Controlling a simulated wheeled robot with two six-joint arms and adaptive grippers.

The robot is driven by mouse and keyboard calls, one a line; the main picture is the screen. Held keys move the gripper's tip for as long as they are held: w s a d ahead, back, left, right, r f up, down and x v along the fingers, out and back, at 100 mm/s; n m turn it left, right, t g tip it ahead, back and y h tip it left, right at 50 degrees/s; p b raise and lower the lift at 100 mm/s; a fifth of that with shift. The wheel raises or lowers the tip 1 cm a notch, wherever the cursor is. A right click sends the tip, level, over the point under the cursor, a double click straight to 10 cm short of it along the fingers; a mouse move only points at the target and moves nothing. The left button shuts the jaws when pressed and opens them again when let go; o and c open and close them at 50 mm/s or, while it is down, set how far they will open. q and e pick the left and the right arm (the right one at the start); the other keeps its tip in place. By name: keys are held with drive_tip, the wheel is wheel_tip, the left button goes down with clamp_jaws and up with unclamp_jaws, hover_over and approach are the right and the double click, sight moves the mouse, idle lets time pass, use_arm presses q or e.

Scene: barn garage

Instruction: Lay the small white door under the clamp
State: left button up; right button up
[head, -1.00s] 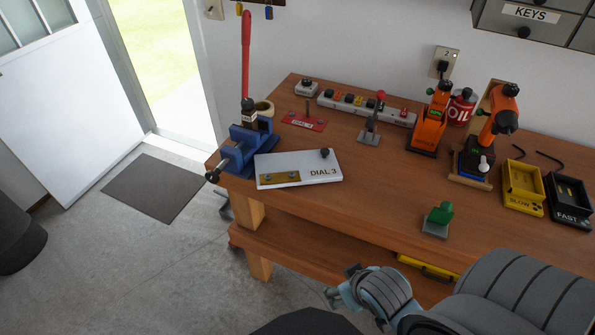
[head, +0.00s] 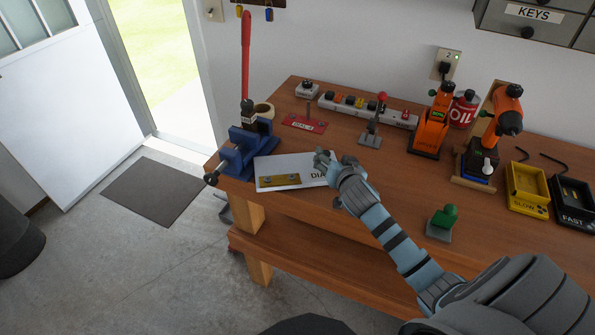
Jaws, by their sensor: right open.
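The small white door (head: 268,164) lies flat on the workbench at its left end, beside the blue vise. It has a brass hinge plate (head: 280,181) on its near edge and a "DIAL 3" label, now partly covered. My right gripper (head: 324,157) is open over the door's right end, where its dark knob is hidden behind the fingers. I cannot tell whether the fingers touch the knob. A small grey clamp (head: 370,134) with a red-tipped lever stands on the bench behind and right of the door. My left gripper is not in view.
A red plate (head: 303,123) and power strip (head: 365,106) lie behind. Orange drills (head: 433,120), yellow (head: 527,189) and black bins stand right. A green-topped block (head: 442,220) sits near the front edge.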

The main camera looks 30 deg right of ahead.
sight(331, 157)
drive_tip(key=shift+x, duration=1.5)
drive_tip(key=shift+s+a+f, duration=0.1)
drive_tip(key=shift+a, duration=0.1)
clamp_jaws()
